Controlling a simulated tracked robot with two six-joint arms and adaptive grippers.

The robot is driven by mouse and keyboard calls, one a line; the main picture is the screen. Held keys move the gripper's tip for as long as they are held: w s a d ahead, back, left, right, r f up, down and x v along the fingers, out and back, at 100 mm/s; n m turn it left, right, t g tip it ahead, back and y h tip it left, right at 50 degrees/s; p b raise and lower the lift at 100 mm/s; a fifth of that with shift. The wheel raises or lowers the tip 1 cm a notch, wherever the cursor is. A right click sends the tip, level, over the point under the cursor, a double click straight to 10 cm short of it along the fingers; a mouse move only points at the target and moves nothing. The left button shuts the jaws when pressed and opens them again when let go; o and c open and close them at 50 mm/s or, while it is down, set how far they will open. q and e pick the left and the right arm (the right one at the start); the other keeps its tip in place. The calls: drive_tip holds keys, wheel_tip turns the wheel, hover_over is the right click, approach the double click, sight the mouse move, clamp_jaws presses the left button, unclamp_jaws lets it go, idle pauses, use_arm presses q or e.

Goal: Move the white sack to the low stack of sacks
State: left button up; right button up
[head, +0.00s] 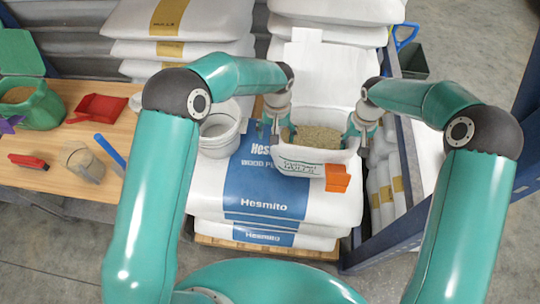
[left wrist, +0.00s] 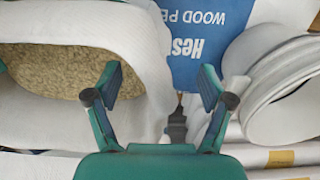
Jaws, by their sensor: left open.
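The open white sack (head: 303,167), full of tan pellets (head: 318,137), has a printed label and an orange tag (head: 337,178) on its front. It is over the rear of the low stack of blue-and-white Hesmito sacks (head: 210,190); I cannot tell whether it rests there. My left gripper (head: 275,128) is open at the sack's left side, and its fingers (left wrist: 160,92) show apart beside the sack's white rim (left wrist: 152,45) in the left wrist view. My right gripper (head: 360,135) is at the sack's right edge; its grip is unclear.
A white bucket (head: 221,130) stands close left of my left gripper. Taller sack stacks (head: 180,25) stand behind. A blue rack frame (head: 400,235) is at right.

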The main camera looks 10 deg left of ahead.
use_arm(q)
wheel_tip(320, 180, up, 12)
drive_tip(key=d, duration=0.2)
drive_tip(key=shift+w+f, duration=0.2)
drive_tip(key=shift+f, duration=0.05)
use_arm(e)
drive_tip(key=o, duration=0.8)
wheel_tip(320, 180, up, 12)
drive_tip(key=shift+f, duration=0.1)
use_arm(q)
drive_tip(key=shift+f, duration=0.1)
idle(0.6)
